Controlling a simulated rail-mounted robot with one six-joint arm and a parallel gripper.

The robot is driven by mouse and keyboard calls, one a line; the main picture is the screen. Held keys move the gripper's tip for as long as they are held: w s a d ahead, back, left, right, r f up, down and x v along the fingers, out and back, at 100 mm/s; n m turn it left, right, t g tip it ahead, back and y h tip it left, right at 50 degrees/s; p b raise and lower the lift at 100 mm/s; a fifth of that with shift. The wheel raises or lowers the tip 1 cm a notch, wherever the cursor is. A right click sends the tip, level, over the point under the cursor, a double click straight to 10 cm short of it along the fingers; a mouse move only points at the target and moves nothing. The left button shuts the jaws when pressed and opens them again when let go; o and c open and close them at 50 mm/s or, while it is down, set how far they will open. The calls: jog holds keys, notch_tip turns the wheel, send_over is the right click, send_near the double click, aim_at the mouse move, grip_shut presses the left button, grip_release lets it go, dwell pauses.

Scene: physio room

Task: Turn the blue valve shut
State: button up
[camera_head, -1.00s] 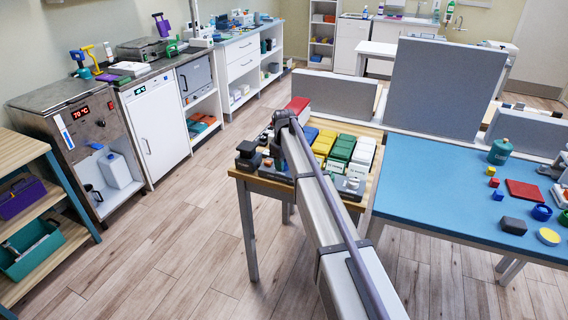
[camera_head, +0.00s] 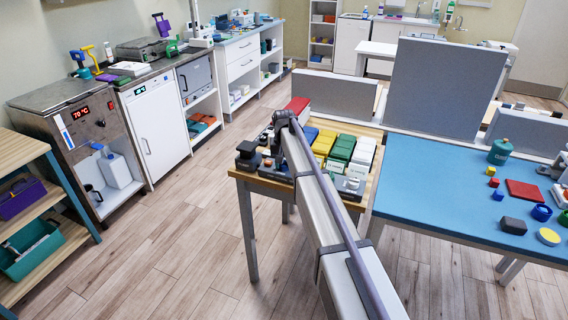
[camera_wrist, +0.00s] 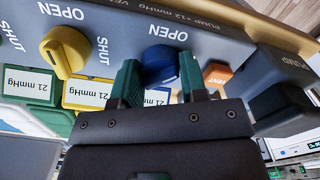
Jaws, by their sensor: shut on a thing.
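The blue valve (camera_wrist: 160,62) is a round knob on a grey panel (camera_wrist: 205,42) in the wrist view, with the word OPEN printed above it. My gripper (camera_wrist: 158,76) is shut on the blue valve, its two green fingers on either side of it. The gripper body hides part of the panel, and I see no SHUT mark beside the blue valve. In the head view my arm covers the valve.
A yellow valve (camera_wrist: 66,50) with OPEN and SHUT marks sits left of the blue one. An orange VENT button (camera_wrist: 216,74) and a dark PUMP knob (camera_wrist: 284,110) are to its right. The head view shows a blue-topped table (camera_head: 430,185) at right.

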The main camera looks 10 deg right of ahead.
jog(key=m, duration=0.4)
jog(key=shift+m, duration=0.3)
jog(key=m, duration=0.4)
jog(key=shift+m, duration=0.3)
jog(key=o, duration=0.9)
notch_tip(320, 180, up, 11)
jog(key=p, duration=1)
jog(key=shift+f+p, duration=0.1)
jog(key=shift+p, duration=0.3)
